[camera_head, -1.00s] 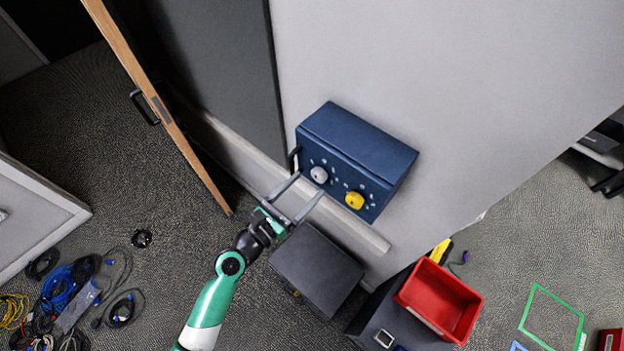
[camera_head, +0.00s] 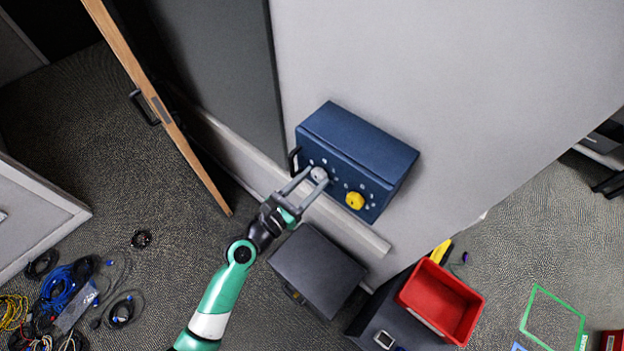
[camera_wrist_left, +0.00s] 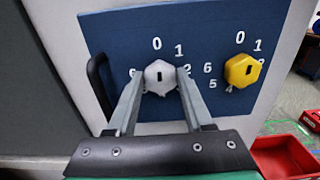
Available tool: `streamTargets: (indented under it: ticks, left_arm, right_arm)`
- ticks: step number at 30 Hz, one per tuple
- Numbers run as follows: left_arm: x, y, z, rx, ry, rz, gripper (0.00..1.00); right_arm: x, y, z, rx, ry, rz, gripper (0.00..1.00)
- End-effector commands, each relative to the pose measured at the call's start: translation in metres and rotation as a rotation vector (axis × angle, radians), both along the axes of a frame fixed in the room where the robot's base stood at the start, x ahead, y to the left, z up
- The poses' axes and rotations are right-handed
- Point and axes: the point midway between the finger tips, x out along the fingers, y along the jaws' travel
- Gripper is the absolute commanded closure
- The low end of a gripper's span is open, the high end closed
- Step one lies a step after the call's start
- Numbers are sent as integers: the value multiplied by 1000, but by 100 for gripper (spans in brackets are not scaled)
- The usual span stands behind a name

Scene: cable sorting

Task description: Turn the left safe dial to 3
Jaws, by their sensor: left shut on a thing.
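The blue safe (camera_head: 360,143) is mounted on the grey wall with its dial face toward me. The left dial is a light grey hexagonal knob (camera_wrist_left: 159,77), also visible in the head view (camera_head: 319,174). My left gripper (camera_head: 317,179) is shut on this knob, one finger on each side. In the left wrist view, 0 and 1 show above the knob; the fingers hide or partly cover other numbers around it. I cannot tell which number the knob points to. The yellow right dial (camera_wrist_left: 242,71) is free. My right gripper is not in view.
A black handle (camera_wrist_left: 98,85) is left of the grey knob. A dark box (camera_head: 318,270) stands below the safe, with a red bin (camera_head: 440,300) to its right. An open door (camera_head: 155,100) and coiled cables (camera_head: 70,290) are at the left.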

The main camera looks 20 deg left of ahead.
Motion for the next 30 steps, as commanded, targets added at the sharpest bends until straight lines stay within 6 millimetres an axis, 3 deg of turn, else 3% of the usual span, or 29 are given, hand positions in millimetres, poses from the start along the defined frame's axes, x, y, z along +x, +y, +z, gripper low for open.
streamTargets:
  ticks: [14, 30]
  left_arm:
    - [0, -1, 0, 114, -32, 0, 100]
    - [-1, -3, -2, 570, -159, -1, 100]
  right_arm:
    - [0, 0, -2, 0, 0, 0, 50]
    - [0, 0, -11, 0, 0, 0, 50]
